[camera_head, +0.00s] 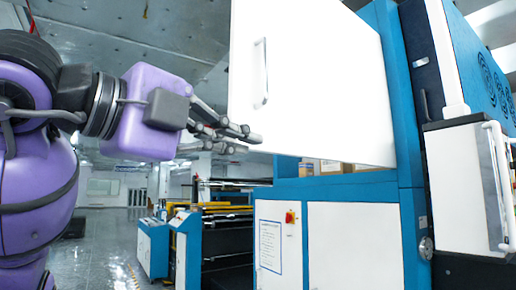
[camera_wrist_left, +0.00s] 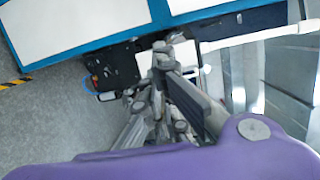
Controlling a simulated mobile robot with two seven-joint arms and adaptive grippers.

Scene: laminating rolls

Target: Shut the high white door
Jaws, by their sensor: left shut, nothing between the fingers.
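The high white door (camera_head: 320,75) stands open in the head view, swung out from the blue cabinet frame (camera_head: 402,100). Its handle (camera_head: 260,72) is near its left edge. My left gripper (camera_head: 252,136) is shut and empty, with its fingertips overlapping the door's lower left corner in the picture. I cannot tell whether they touch the door. The left wrist view shows the same gripper (camera_wrist_left: 163,55) with its fingers together. My right gripper is not in view.
Below the door, an opening shows small boxes (camera_head: 330,166) above the lower white panels (camera_head: 352,240). A white unit with a rail handle (camera_head: 497,185) stands at the right. Blue and black machines (camera_head: 225,225) stand behind, with open floor (camera_head: 100,240) at the left.

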